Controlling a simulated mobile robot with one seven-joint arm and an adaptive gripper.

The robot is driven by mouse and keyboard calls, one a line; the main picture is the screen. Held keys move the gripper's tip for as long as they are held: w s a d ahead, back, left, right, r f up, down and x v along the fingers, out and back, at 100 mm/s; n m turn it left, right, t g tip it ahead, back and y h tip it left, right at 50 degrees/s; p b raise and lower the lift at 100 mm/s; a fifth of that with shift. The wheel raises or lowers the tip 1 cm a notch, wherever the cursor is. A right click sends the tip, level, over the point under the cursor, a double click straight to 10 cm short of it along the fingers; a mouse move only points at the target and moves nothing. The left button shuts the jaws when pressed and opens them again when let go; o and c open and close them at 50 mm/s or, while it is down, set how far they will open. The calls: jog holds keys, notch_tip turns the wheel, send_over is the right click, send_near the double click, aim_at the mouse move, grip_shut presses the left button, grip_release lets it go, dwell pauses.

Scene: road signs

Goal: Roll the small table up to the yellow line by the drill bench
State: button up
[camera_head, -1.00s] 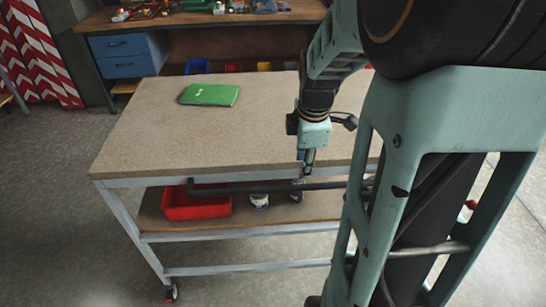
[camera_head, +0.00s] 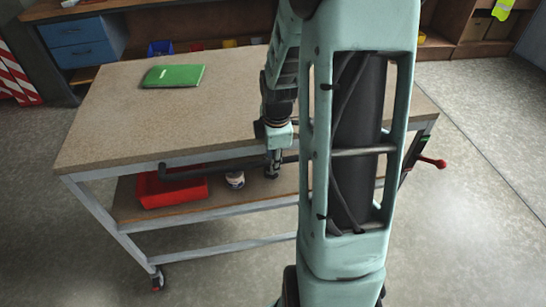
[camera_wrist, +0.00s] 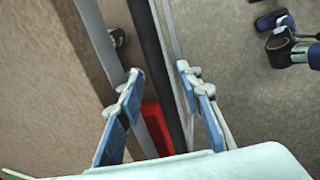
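The small table (camera_head: 120,125) is a wheeled cart with a speckled tan top, a grey frame and a lower shelf. A dark push bar (camera_head: 218,170) runs along its near side. My gripper (camera_head: 273,173) points down at this bar. In the wrist view, its blue-padded fingers (camera_wrist: 165,82) are apart, one on each side of the dark bar (camera_wrist: 151,45), with gaps showing beside it. A caster (camera_head: 158,278) shows at the near left leg. No yellow line is visible, and I cannot tell which bench is the drill bench.
A green book (camera_head: 173,76) lies on the tabletop. A red bin (camera_head: 170,192) and a small can (camera_head: 235,180) are on the lower shelf. A workbench with blue drawers (camera_head: 80,43) stands behind. A red-knobbed lever (camera_head: 432,162) sticks out right. The floor at right is clear.

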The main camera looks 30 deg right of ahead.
jog(key=shift+c, duration=0.3)
grip_shut()
jog(key=shift+w, duration=0.15)
